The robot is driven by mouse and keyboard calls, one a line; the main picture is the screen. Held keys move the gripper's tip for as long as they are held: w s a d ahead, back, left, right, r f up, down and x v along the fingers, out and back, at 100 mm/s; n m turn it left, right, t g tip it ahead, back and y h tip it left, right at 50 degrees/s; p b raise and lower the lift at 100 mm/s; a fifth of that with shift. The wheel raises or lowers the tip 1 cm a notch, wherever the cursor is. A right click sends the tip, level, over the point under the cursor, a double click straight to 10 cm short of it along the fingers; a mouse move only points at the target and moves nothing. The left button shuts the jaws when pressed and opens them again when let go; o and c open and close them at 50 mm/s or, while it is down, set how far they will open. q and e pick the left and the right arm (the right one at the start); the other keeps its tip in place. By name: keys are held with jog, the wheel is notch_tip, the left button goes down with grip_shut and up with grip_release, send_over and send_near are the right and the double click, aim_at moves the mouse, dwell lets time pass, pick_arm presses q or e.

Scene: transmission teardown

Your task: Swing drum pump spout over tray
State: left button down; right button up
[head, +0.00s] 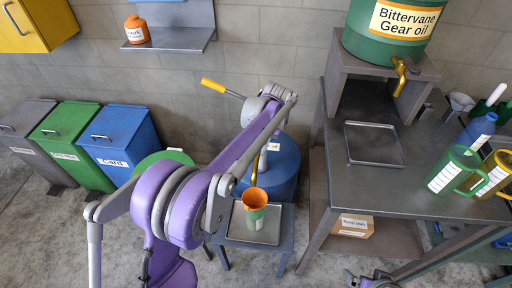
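The blue drum (284,177) stands behind the small low table, partly hidden by my purple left arm. A lever with a yellow grip (212,85) sticks out to the left above the drum. The gold pump spout (254,172) points down over an orange funnel (254,197) in a green container (255,218). That container stands on the metal tray (236,232) on the low table. My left arm crosses in front of the pump; I cannot make out its gripper fingers. A small grey and purple part of mine shows at the bottom edge, right of centre; its fingers are not clear.
The workbench (345,205) at right bears an empty tray (373,144), a green gear oil drum (380,50) with a gold tap (399,80), and jugs (454,170). Grey, green and blue bins (120,150) stand at left. A wall shelf (175,40) holds an orange bottle (136,30).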

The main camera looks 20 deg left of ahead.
dwell(0.4)
pick_arm(q)
jog(key=c, duration=0.8)
grip_release()
jog(key=shift+o, duration=0.2)
jog(key=shift+d+r, duration=0.1)
notch_tip(320, 180, up, 10)
jog(key=d, duration=0.2)
jog(key=shift+w+r+p, duration=0.25)
jog(key=shift+p, duration=0.15)
jog(key=s+r+m+t+h+p, duration=0.1)
jog(key=s+r+t+p, duration=0.15)
jog(key=s, duration=1.05)
jog(key=s+f+t, duration=0.1)
jog(key=s+f, duration=0.3)
jog(key=s, duration=0.3)
jog(key=s+f+m+t+h, duration=0.1)
jog(key=s+f, duration=0.3)
jog(key=s, duration=0.4)
jog(key=shift+s+d+f+m+t+p, duration=0.25)
jog(key=shift+s+f+m+t+p, duration=0.1)
jog(key=shift+t, duration=0.3)
